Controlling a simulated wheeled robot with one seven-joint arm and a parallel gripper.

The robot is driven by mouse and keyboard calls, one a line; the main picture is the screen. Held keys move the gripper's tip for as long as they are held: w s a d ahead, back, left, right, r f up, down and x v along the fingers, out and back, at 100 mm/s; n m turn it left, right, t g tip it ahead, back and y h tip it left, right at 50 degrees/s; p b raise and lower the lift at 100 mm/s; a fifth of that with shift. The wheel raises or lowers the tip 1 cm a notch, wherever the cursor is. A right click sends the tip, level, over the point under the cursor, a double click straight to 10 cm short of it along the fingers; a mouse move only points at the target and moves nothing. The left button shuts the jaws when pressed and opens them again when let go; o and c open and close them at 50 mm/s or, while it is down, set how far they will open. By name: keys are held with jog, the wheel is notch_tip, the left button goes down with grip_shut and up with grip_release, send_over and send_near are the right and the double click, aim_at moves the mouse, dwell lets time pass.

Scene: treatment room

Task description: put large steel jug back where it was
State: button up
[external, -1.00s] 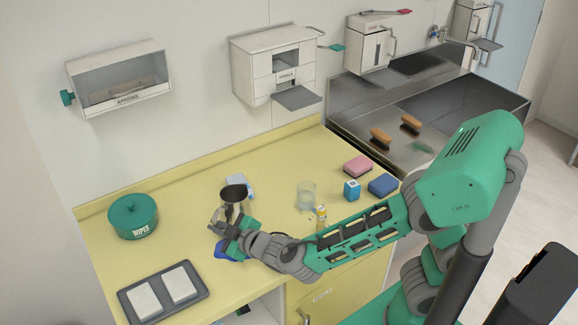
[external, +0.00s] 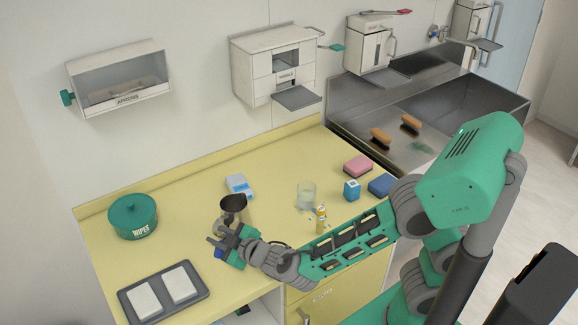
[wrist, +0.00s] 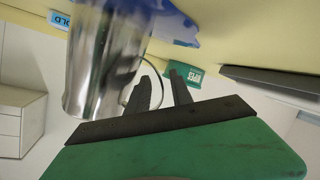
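The large steel jug (external: 236,216) is at my gripper (external: 222,246) over the front part of the yellow counter, its dark open mouth facing up. The wrist view shows its shiny wall (wrist: 105,65) and a thin curved handle at the two dark fingers of my gripper (wrist: 160,88). The fingers are a little apart and appear closed around the handle; the exact contact is hard to see. The jug's base is partly hidden by my gripper in the external view, so its height over the counter is unclear.
A green wipes tub (external: 133,222) stands left, and a dark tray (external: 163,291) with two white pads lies in front. A blue-white box (external: 239,185) is behind the jug.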

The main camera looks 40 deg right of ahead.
jog(key=v, duration=1.1)
jog(key=shift+a+r, duration=0.1)
jog(key=shift+a, duration=0.05)
jog(key=shift+s+d+r+b, duration=0.15)
jog(key=shift+s+d+b, duration=0.15)
jog(key=shift+s, duration=0.2)
